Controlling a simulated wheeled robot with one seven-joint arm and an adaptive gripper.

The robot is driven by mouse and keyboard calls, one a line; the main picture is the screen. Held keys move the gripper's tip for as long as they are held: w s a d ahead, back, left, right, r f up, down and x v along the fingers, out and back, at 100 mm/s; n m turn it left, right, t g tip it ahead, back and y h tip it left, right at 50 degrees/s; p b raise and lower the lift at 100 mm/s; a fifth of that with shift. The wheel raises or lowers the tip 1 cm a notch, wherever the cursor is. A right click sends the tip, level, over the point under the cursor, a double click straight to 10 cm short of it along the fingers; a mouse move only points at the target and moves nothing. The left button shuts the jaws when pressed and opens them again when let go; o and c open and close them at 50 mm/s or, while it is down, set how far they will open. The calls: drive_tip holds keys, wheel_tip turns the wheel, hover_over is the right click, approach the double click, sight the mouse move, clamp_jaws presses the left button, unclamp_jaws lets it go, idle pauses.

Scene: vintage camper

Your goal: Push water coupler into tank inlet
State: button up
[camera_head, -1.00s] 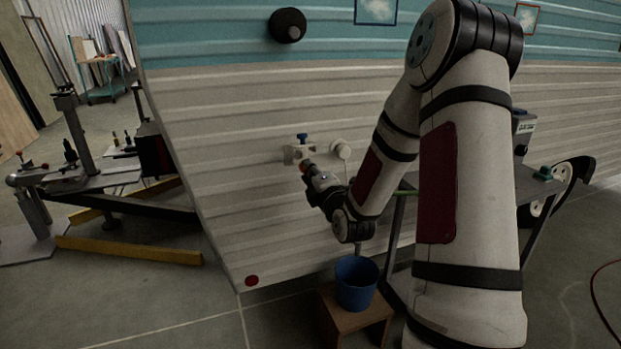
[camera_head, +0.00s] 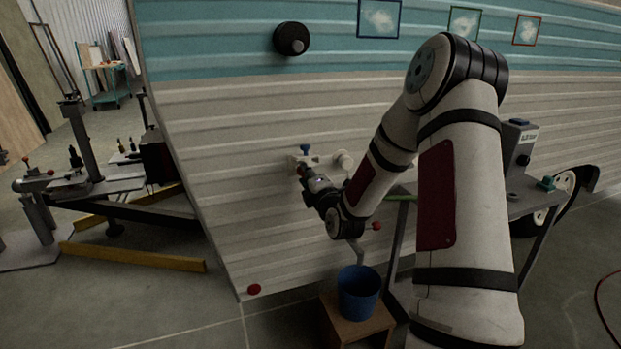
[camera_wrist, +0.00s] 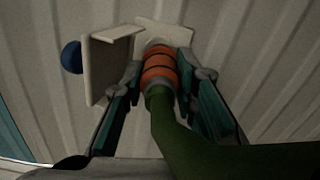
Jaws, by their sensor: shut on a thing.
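The water coupler (camera_wrist: 159,69) is an orange ringed piece on the end of a green hose (camera_wrist: 175,130). My gripper (camera_wrist: 160,75) is shut on it, one finger on each side. The tank inlet (camera_wrist: 107,62) is a pale fitting on the camper wall, with a flap and a blue knob (camera_wrist: 71,57) at its left. In the head view the inlet (camera_head: 294,163) sits low on the wall, and my gripper (camera_head: 303,178) is right up at it from below. The coupler's far end meets or overlaps the pale fitting; I cannot tell whether it is inside.
A round white cap (camera_head: 343,160) is on the wall right of the inlet. A blue bucket (camera_head: 358,294) stands on a wooden box (camera_head: 340,325) below. A cart with a grey box (camera_head: 519,148) stands at right. The trailer hitch (camera_head: 100,190) is at left.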

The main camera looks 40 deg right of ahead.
drive_tip(key=shift+w+d, duration=0.1)
drive_tip(key=shift+w, duration=0.35)
drive_tip(key=shift+b, duration=1.55)
idle(1.8)
drive_tip(key=shift+w+d+b, duration=0.15)
drive_tip(key=shift+w+b, duration=0.15)
drive_tip(key=shift+w, duration=0.15)
idle(0.5)
drive_tip(key=o, duration=1.1)
drive_tip(key=shift+o, duration=0.2)
drive_tip(key=shift+s, duration=0.1)
drive_tip(key=v, duration=1.1)
drive_tip(key=shift+s, duration=0.35)
